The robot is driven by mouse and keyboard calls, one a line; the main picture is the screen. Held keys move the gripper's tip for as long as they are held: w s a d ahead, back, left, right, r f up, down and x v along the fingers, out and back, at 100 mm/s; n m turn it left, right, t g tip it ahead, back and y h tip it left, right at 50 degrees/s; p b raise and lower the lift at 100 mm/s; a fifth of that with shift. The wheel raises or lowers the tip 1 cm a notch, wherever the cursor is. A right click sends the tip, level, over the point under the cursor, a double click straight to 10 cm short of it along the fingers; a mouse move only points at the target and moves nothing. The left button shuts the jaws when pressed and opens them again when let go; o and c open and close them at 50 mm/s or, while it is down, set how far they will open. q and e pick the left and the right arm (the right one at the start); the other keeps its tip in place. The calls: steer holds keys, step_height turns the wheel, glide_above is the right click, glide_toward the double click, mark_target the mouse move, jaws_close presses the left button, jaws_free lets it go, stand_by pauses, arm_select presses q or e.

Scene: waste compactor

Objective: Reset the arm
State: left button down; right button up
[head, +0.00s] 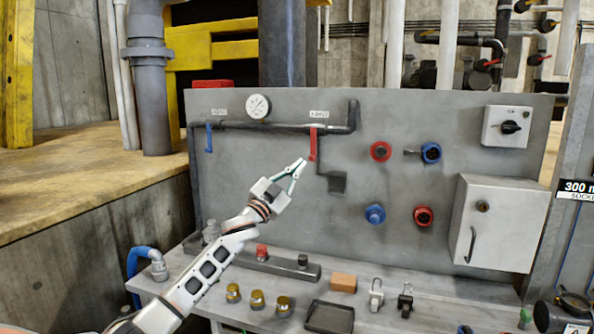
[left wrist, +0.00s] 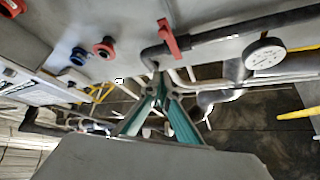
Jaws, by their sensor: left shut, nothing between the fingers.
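My left arm comes in from the lower left of the head view. Its gripper (head: 303,163) is shut and empty, with the fingertips together. It points up and to the right in front of the grey panel, close to the lower end of a red valve handle (head: 312,145). I cannot tell whether it touches the handle. In the left wrist view the closed green-lined fingers (left wrist: 160,72) show below the same red handle (left wrist: 168,38), with a gap in the picture. My right gripper is not in view.
The panel (head: 346,217) carries a gauge (head: 258,107), a blue handle (head: 209,137), red and blue sockets, a switch box (head: 507,127) and a metal cabinet (head: 497,223). The bench (head: 388,319) holds brass fittings, a dark tray (head: 329,317), an orange-brown block (head: 343,282) and padlocks.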

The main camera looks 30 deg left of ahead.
arm_select(q)
steer(key=shift+s, duration=0.15)
stand_by(0.4)
steer(key=s+d+f+n+g+y, duration=0.1)
steer(key=s+d+f+g+y, duration=0.3)
steer(key=f, duration=0.6)
steer(key=s+d+f+g+h, duration=0.1)
steer(key=s+d+f, duration=0.3)
steer(key=f, duration=0.6)
steer(key=s+d+f+n+g+y, duration=0.1)
steer(key=s+d+f+g+y, duration=0.1)
steer(key=s+f, duration=0.6)
steer(key=s+d+f+g+y, duration=0.1)
steer(key=s+f+g, duration=0.3)
steer(key=s+f, duration=0.7)
steer(key=s+f+g+y, duration=0.1)
steer(key=s+f+g, duration=0.35)
steer(key=s, duration=1.35)
steer(key=w+d+f+n+t+h, duration=0.2)
steer(key=d+f+h, duration=0.5)
steer(key=d+f, duration=0.6)
steer(key=d+n+t, duration=0.1)
steer(key=d, duration=0.1)
steer(key=shift+d+f, duration=0.35)
steer(key=shift+d, duration=0.05)
